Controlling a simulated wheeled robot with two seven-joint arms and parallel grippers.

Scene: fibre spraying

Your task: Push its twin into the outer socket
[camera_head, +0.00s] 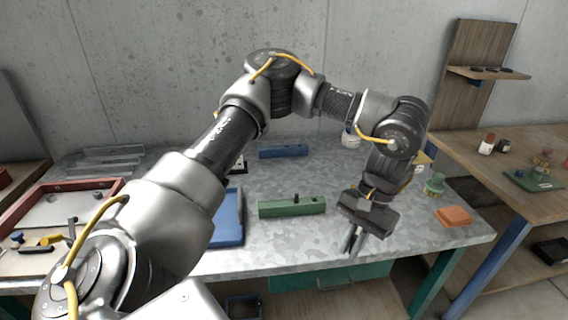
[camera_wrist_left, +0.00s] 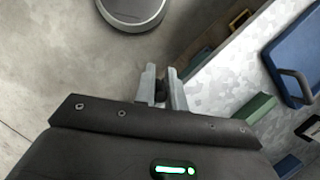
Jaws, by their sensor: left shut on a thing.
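The green block (camera_head: 291,207) lies on the metal-topped table. A small black peg (camera_head: 296,198) stands up from its top near the middle, and a dark spot that may be a socket shows towards its right end. My left gripper (camera_head: 356,241) points down near the table's front edge, to the right of the block and apart from it. In the left wrist view its fingers (camera_wrist_left: 161,88) are shut on a small black plug (camera_wrist_left: 160,91), mostly hidden between them. The green block also shows there (camera_wrist_left: 253,108), to the right. My right gripper is in no view.
A blue tray (camera_head: 230,222) lies left of the block and a blue block (camera_head: 283,152) behind it. An orange block (camera_head: 453,216) and a green knobbed piece (camera_head: 435,184) are at the right. A red-rimmed tray (camera_head: 44,193) stands at the left.

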